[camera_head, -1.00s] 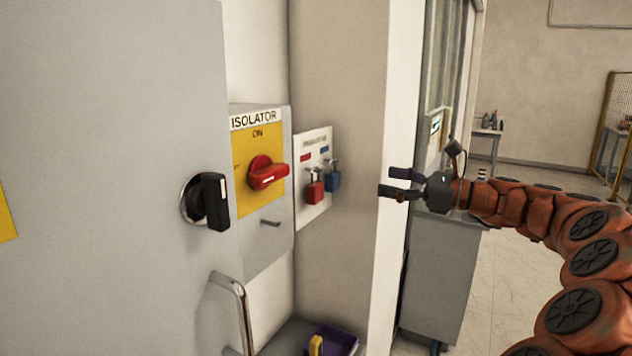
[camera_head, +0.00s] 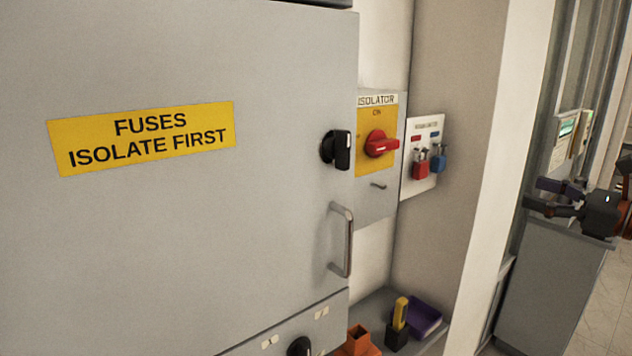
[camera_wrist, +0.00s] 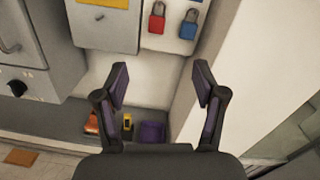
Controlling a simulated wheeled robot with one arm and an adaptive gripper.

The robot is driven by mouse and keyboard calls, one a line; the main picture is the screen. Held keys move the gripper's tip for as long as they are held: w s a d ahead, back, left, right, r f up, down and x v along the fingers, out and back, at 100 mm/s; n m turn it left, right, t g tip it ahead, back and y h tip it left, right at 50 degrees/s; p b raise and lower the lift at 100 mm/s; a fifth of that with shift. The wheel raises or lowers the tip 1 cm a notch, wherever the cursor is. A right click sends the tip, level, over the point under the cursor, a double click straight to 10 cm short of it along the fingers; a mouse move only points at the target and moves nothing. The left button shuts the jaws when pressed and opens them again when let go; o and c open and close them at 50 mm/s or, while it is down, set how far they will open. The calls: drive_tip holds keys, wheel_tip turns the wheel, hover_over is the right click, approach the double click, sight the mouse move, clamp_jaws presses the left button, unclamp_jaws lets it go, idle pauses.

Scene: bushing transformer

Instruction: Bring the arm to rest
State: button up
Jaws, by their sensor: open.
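My gripper (camera_head: 545,198) is at the right edge of the head view, in front of a grey cabinet and clear of the wall panels. In the wrist view my gripper (camera_wrist: 160,88) has its two dark fingers spread wide with nothing between them. Most of my arm is outside the head view; only a small orange part shows at the right edge.
A grey fuse cabinet (camera_head: 200,230) with a handle fills the left. The isolator (camera_head: 381,144) has a red switch marked ON. Red (camera_head: 420,168) and blue padlocks (camera_head: 439,162) hang beside it. Below are a purple tray (camera_head: 424,318) and a yellow-and-black item (camera_head: 399,318).

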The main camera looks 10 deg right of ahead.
drive_tip(key=s+a+f+n+g, duration=0.2)
drive_tip(key=a+f+n+g, duration=0.2)
drive_tip(key=a, duration=0.6)
drive_tip(key=s+a+f+n+g, duration=0.2)
drive_tip(key=a+f+n+g, duration=0.15)
drive_tip(key=a, duration=0.65)
drive_tip(key=s+a+f+n+g, duration=0.2)
drive_tip(key=a+f+n+g, duration=0.25)
drive_tip(key=a, duration=0.65)
drive_tip(key=s+a+f+n+g+h, duration=0.3)
drive_tip(key=s+a+f+n+h, duration=0.2)
drive_tip(key=s+f+n, duration=0.6)
drive_tip(key=s+d+f+n+g+h, duration=0.1)
drive_tip(key=s+d+f+n+h, duration=0.1)
drive_tip(key=s, duration=0.5)
drive_tip(key=s+d+f+n+h, duration=0.2)
drive_tip(key=s+d+f+h, duration=0.1)
drive_tip(key=s, duration=0.4)
drive_tip(key=shift+d+f+g+h, duration=0.3)
drive_tip(key=shift+d+g, duration=0.1)
drive_tip(key=shift+d, duration=0.2)
